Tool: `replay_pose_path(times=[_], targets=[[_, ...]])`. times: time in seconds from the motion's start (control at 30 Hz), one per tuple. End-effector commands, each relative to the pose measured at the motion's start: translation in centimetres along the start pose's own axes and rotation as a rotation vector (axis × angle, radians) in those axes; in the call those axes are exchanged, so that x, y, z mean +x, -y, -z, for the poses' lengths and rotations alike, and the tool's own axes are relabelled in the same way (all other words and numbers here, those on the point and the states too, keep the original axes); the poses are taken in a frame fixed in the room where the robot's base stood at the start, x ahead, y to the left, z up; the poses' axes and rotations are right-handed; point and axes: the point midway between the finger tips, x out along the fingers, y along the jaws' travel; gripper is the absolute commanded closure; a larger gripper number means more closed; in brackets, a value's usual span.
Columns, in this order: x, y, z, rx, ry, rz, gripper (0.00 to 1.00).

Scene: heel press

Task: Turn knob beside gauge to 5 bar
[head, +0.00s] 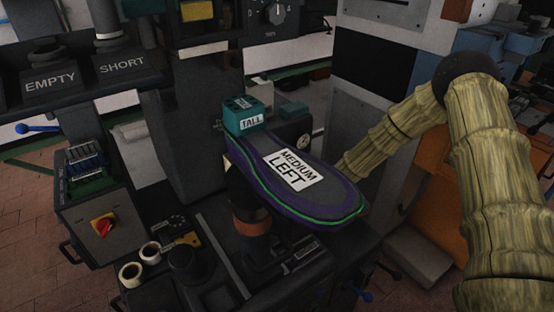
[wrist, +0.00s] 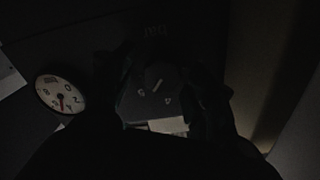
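The round white gauge (wrist: 61,94) with a red needle pointing roughly downward is at the left of the dim wrist view. Contact with the knob cannot be made out. In the head view my gripper is hidden behind the sole and machine.
A purple sole (head: 325,193) labelled MEDIUM LEFT sits in front of the gauge area, with a teal TALL block (head: 246,116) at its heel. Another knob (head: 275,14) is on the panel above. A pale label (wrist: 170,125) lies below the knob; a pale wall (wrist: 297,145) is at right.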

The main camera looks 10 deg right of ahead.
Motion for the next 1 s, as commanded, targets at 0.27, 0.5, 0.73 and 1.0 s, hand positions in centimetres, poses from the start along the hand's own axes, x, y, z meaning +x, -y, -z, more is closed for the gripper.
replay_pose_path(times=[0.27, 0.5, 0.73, 1.0], targets=[[-0.7, 0.0, -0.1, 0.000, 0.001, 0.000, 0.44], [-4.2, -0.1, -0.1, 0.002, 0.002, -0.001, 0.44], [-8.4, -0.1, 0.0, 0.001, 0.002, -0.001, 0.44], [-11.4, -0.1, 0.0, 0.001, 0.000, -0.001, 0.44]])
